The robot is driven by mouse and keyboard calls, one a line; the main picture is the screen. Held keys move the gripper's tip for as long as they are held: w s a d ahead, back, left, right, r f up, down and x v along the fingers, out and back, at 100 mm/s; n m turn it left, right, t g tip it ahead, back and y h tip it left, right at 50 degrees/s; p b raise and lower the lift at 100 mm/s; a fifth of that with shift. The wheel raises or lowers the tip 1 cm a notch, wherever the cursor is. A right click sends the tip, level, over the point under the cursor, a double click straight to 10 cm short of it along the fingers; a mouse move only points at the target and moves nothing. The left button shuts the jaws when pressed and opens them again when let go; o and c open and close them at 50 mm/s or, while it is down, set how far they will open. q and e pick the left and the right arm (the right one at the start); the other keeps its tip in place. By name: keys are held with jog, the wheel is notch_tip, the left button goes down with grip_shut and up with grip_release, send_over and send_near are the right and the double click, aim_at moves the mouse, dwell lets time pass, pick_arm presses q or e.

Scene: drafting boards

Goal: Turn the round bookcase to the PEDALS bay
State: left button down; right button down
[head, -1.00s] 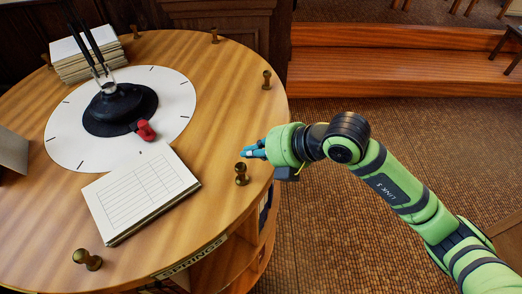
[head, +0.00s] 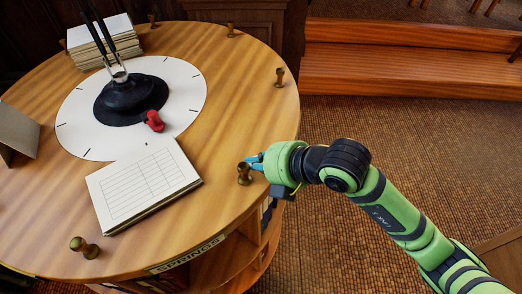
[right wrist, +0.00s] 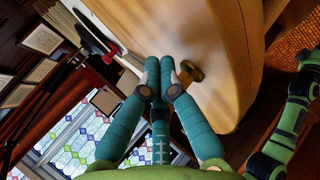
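The round bookcase (head: 225,110) has a pale wooden top with several brass knobs around its rim. Its front edge carries a label (head: 188,254) reading SPRINGS above an open bay; no PEDALS label shows. My right gripper (head: 254,163) is at the right rim, its teal fingertips right beside a brass knob (head: 244,176). In the right wrist view the fingers (right wrist: 160,75) are drawn close together, and the knob (right wrist: 190,74) stands just to their right. I cannot tell whether they touch it. My left gripper is out of view.
A white dial (head: 80,130) with a black base (head: 128,98) and red piece (head: 155,121) lies on top. A ruled card stack (head: 143,183), a paper pile (head: 105,40) and a grey stand (head: 18,132) are there too. Wooden steps (head: 410,70) stand behind clear floor.

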aim_at(245, 174)
jog(key=shift+s+a, duration=0.45)
jog(key=shift+s, duration=0.2)
jog(key=shift+s+a, duration=0.45)
jog(key=shift+s, duration=0.15)
jog(key=shift+s+a+r, duration=0.1)
jog(key=shift+s+a, duration=0.1)
jog(key=shift+s, duration=0.1)
jog(key=shift+w+d, duration=0.2)
jog(key=shift+s+a, duration=0.25)
jog(key=shift+a, duration=0.05)
jog(key=shift+s+a+m+t+p, duration=0.3)
jog(key=shift+s+a+p, duration=0.1)
jog(key=shift+s+a, duration=0.75)
jog(key=shift+s+a+f+b, duration=0.25)
jog(key=shift+s+a+b, duration=0.25)
jog(key=shift+b, duration=0.6)
jog(key=shift+s+a+h+b, duration=0.2)
jog(key=shift+s+h+b, duration=0.1)
jog(key=shift+b, duration=0.3)
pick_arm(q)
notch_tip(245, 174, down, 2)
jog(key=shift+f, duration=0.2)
pick_arm(e)
jog(key=shift+s+r, duration=0.1)
jog(key=shift+r, duration=0.1)
